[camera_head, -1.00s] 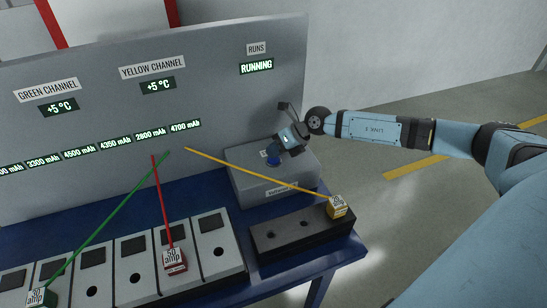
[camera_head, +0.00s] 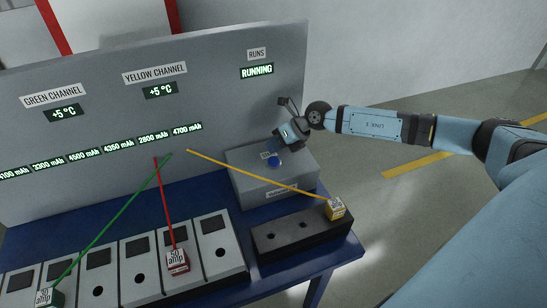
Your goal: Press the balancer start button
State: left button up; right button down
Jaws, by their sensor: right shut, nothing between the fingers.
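The balancer (camera_head: 245,185) is a grey box at the right end of the blue table, against the grey panel. Its blue start button (camera_head: 273,161) is on the top face, with a small label behind it. My right gripper (camera_head: 283,142) is shut and empty. Its tip is just above and slightly right of the button, apart from it as far as I can see. The runs display (camera_head: 257,71) on the panel reads RUNNING. My left gripper is not in view.
A black block with holes (camera_head: 290,240) holds a yellow plug (camera_head: 336,209) with a yellow cable. A red plug (camera_head: 177,261) and a green-cabled plug (camera_head: 47,298) stand at the row of grey units (camera_head: 216,247). Floor is clear right of the table.

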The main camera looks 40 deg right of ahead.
aim_at(274, 159)
jog(key=shift+r+p, duration=1.2)
jog(key=shift+r, duration=0.7)
jog(key=shift+a, duration=0.1)
